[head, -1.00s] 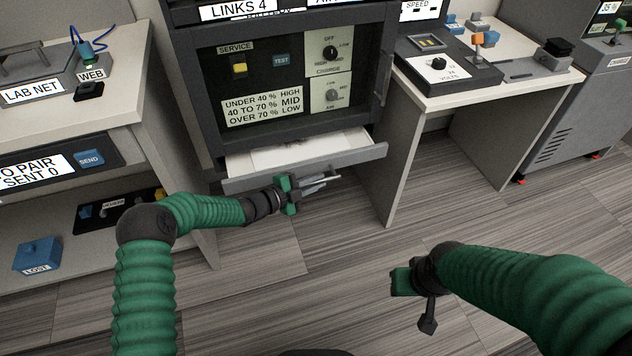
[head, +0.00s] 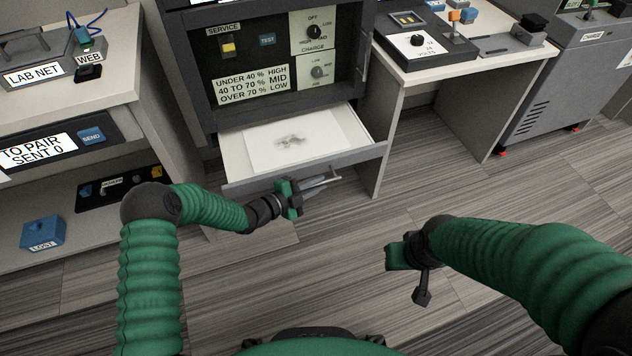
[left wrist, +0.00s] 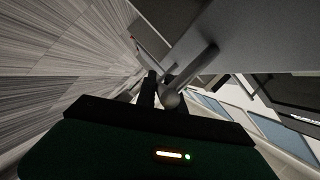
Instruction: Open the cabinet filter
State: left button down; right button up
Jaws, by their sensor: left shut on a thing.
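The cabinet filter is a shallow drawer with a grey front (head: 352,163) at the bottom of the dark cabinet (head: 205,60). It is pulled out, and a white sheet (head: 320,136) with a grey smudge lies inside. My left gripper (head: 318,185) is shut on the drawer's handle at the lower front. The grey handle bar (left wrist: 192,78) shows between the dark fingers in the left wrist view; part of it is hidden by the gripper. My right gripper (head: 408,272) hangs empty over the floor, away from the drawer; its finger opening is unclear.
A bench with a LAB NET case (head: 35,68) and a lower shelf stands at left. A table (head: 450,68) with a dial box stands at right, its side panel close to the drawer. Open striped floor (head: 330,270) lies in front of the drawer.

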pick_arm(q)
jog(key=c, duration=1.5)
grip_release()
jog(key=shift+o, duration=0.2)
jog(key=shift+a, duration=0.1)
jog(key=p+v, duration=0.6)
jog(key=v, duration=1)
jog(key=shift+s+a, duration=0.25)
